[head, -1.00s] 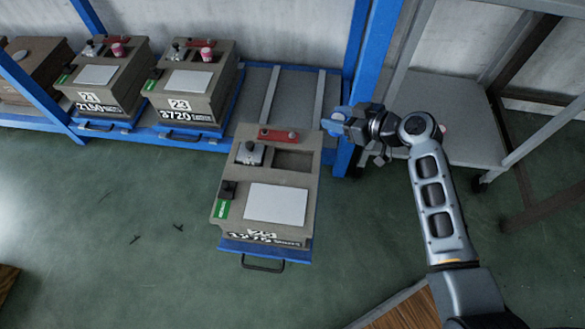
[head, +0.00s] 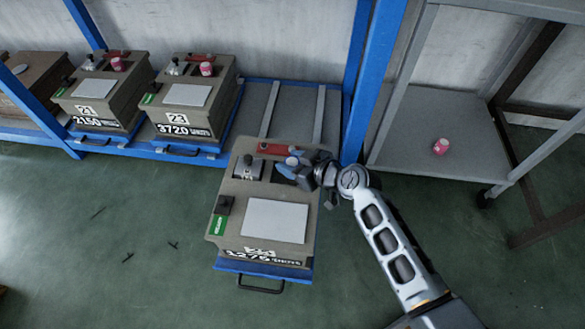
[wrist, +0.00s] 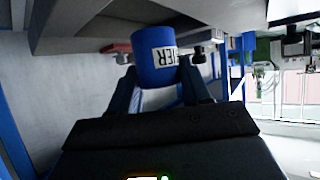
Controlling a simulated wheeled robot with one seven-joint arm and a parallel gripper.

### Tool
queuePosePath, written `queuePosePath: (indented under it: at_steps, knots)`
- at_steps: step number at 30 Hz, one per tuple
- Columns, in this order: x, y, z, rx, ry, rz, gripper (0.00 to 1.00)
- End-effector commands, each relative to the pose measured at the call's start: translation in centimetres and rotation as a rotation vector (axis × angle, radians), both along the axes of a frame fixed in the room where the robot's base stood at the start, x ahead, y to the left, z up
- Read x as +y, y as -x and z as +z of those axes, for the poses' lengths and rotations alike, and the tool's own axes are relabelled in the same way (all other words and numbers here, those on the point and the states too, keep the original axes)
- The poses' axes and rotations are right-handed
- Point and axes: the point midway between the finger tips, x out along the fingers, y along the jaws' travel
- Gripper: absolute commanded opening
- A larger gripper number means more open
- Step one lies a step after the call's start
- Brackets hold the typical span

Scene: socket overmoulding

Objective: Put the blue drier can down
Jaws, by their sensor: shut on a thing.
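The blue drier can (wrist: 154,58) is between the two fingers of my gripper (wrist: 160,85) in the wrist view, with part of its lettering showing. In the head view the can (head: 291,162) shows as a small pale and blue shape over the upper right of the nearest machine box (head: 232,235). My gripper (head: 298,172) is shut on the can, above or in the dark recess beside the grey metal block (head: 248,167). I cannot tell whether the can touches the box.
Two similar boxes, marked 21 (head: 100,117) and 23 (head: 187,125), stand on the blue rack at left, each with a pink can on top. A pink can (head: 440,147) lies on the grey shelf (head: 415,125) at right. A blue post (head: 372,80) stands close behind my gripper.

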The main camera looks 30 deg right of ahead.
Motion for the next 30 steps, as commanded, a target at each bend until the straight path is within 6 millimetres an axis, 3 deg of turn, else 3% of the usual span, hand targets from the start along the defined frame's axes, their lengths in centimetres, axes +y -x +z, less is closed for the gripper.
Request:
queuePosePath:
  at_steps: [1,4,15,16,24,30]
  knots:
    - [0.0,0.0,-1.3,0.002,0.000,0.000,0.16]
    - [0.0,0.0,-2.4,0.001,0.000,0.000,0.16]
    - [0.0,0.0,-2.7,0.000,0.000,0.000,0.16]
    - [0.0,0.0,-2.7,0.001,0.000,0.000,0.48]
    - [-0.1,0.0,-2.6,0.001,0.001,-0.001,0.73]
    - [-0.1,0.0,-2.6,0.000,0.001,-0.002,0.73]
